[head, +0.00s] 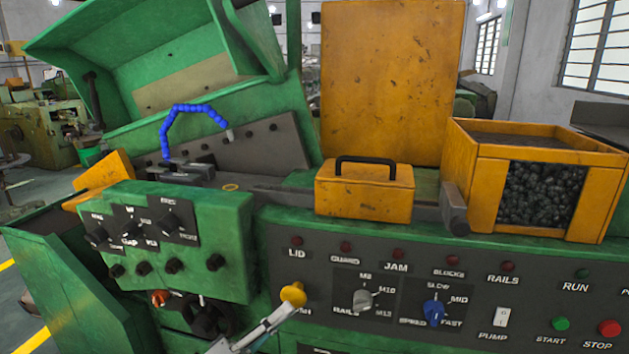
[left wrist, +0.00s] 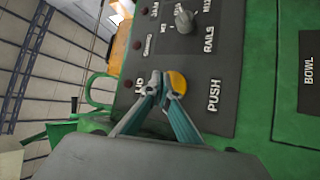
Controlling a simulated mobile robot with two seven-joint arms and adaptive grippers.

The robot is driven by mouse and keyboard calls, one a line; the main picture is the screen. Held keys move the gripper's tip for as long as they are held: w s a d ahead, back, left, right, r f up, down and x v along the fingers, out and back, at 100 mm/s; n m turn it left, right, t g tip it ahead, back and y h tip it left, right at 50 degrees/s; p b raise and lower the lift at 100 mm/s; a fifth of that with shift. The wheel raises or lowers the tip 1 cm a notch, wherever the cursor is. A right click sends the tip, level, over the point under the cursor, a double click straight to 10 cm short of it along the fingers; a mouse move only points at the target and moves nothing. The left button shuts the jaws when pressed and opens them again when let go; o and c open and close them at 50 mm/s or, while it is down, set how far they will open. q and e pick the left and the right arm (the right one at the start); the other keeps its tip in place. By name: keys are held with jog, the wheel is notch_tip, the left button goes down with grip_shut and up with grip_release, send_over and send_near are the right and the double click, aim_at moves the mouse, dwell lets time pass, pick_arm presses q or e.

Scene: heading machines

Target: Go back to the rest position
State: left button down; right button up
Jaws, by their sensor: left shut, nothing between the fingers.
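My left gripper (head: 284,312) comes in at the bottom of the head view. Its fingers are closed with nothing between them, and the tips are at or just in front of the yellow push knob (head: 293,294) on the machine's front panel. In the left wrist view the closed fingertips (left wrist: 162,80) lie beside and partly over the yellow knob (left wrist: 177,82), next to the PUSH label. I cannot tell whether they touch it. My right gripper is in neither view.
The dark control panel (head: 394,269) carries knobs, lamps and buttons. Above it are a yellow box with a black handle (head: 364,205) and a yellow bin (head: 532,229) of dark pieces. A green knob box (head: 226,215) juts out at the left. The green lid (head: 150,45) stands raised.

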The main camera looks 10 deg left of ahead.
pick_arm(q)
jog(key=s+a+f+m+g+y, duration=0.1)
jog(key=s+f+m+g+y, duration=0.1)
jog(key=s+f, duration=0.4)
jog(key=s+f+m+g+y, duration=0.2)
jog(key=s+f+m+y, duration=0.3)
jog(key=f, duration=0.8)
jog(key=s+a+f+m+g+y, duration=0.1)
jog(key=s+f+m+g+y, duration=0.1)
jog(key=s+f+y, duration=0.3)
jog(key=s+f+m, duration=0.1)
jog(key=s+f, duration=0.3)
jog(key=f, duration=0.1)
jog(key=shift+a+y, duration=0.3)
